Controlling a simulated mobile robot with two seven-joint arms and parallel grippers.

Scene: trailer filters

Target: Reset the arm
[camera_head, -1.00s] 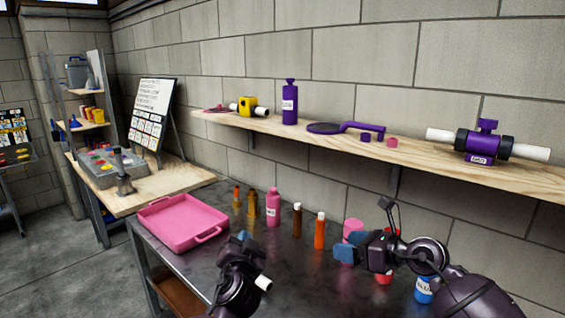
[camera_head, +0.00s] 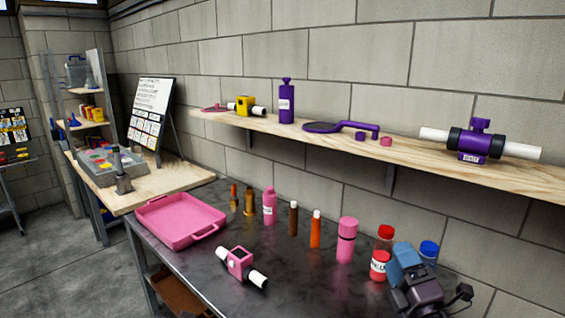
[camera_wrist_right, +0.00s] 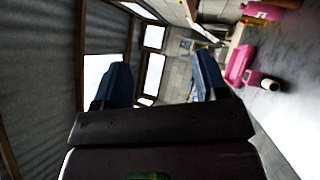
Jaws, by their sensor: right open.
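My right gripper (camera_head: 404,258) is at the lower right of the head view, above the near right end of the dark metal table (camera_head: 195,262). It partly covers the jars behind it. In the right wrist view its two blue fingers (camera_wrist_right: 163,82) stand wide apart with nothing between them. My left gripper is out of the head view. A pink filter with white pipe ends (camera_head: 240,264) lies on the table, apart from my gripper. It also shows in the right wrist view (camera_wrist_right: 249,77).
A pink tray (camera_head: 180,219) stands at the table's left. A pink bottle (camera_head: 269,207), an orange tube (camera_head: 315,230), a pink container (camera_head: 346,241) and jars (camera_head: 379,265) line the back. A wooden shelf (camera_head: 420,161) above holds a purple filter (camera_head: 479,141). The table's front middle is clear.

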